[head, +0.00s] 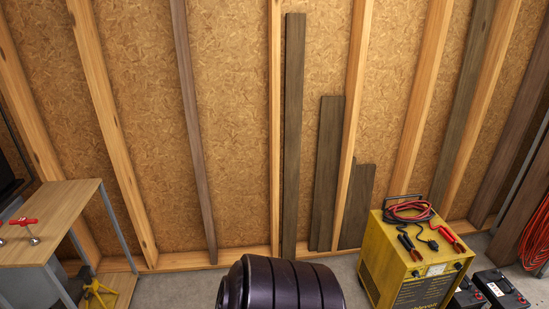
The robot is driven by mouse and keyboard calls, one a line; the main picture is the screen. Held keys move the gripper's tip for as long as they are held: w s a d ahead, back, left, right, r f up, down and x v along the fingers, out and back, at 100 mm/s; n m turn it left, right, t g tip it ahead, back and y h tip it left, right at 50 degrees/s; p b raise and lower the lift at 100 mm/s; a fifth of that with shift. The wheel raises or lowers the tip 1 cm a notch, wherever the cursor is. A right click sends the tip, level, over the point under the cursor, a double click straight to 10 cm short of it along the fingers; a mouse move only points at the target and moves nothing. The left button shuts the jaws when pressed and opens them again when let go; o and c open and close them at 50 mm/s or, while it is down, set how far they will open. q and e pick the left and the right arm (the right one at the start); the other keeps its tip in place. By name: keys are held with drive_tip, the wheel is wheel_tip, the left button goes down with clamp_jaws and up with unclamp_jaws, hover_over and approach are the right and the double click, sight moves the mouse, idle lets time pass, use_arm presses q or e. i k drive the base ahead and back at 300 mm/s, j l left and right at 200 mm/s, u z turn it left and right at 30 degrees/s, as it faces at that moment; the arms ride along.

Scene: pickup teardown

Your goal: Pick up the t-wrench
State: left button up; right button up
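A small tool with a red crossbar handle and a short metal stem, which looks like the t-wrench (24,222), is at the far left. It is on the light wooden top of a workbench (58,203), near the bench's front right part. The bench is cut off by the left edge of the picture. Neither of my grippers is in view, so their state and distance from the tool do not show.
A yellow charger box (412,272) with red and black clamps stands at right. Black batteries (500,288) sit beside it. A yellow jack stand (97,290) is under the bench. A dark ribbed rounded thing (284,285) is at bottom centre. Planks (293,140) lean on the wall.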

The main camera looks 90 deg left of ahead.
sight(23, 221)
drive_tip(key=u, duration=4.5)
drive_tip(key=i+j+z, duration=0.15)
drive_tip(key=i+j, duration=0.25)
